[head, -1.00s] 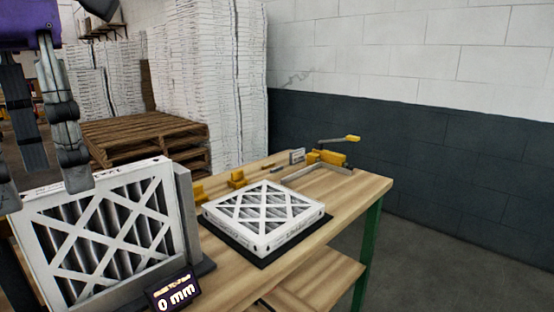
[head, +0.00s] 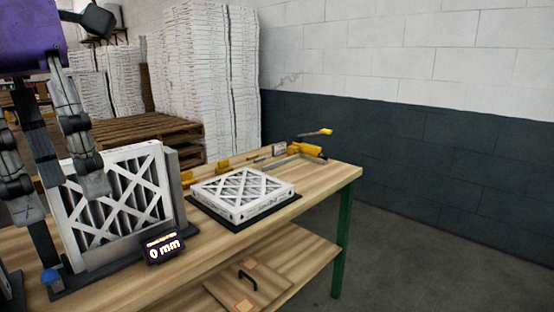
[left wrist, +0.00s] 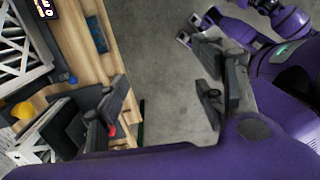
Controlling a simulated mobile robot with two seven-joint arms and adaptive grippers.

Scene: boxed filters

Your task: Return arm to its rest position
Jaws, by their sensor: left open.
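My left gripper (head: 58,190) is at the left of the head view, its grey fingers wide apart and empty. Its fingertips overlap the near upright filter in the picture; I cannot tell the depth between them. The open fingers also show in the left wrist view (left wrist: 165,95), over the floor and the table's edge. The upright white-framed filter (head: 118,205) stands in a dark holder beside a display reading 0 mm (head: 164,248). Another filter (head: 243,190) lies flat on a dark mat.
The wooden workbench (head: 325,180) has green legs and a lower shelf (head: 300,262). A yellow clamp (head: 308,148) sits at its far end, and a blue button (head: 50,276) at the near left. Pallets (head: 150,130) and stacked boxes (head: 212,80) stand behind. Floor at the right is clear.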

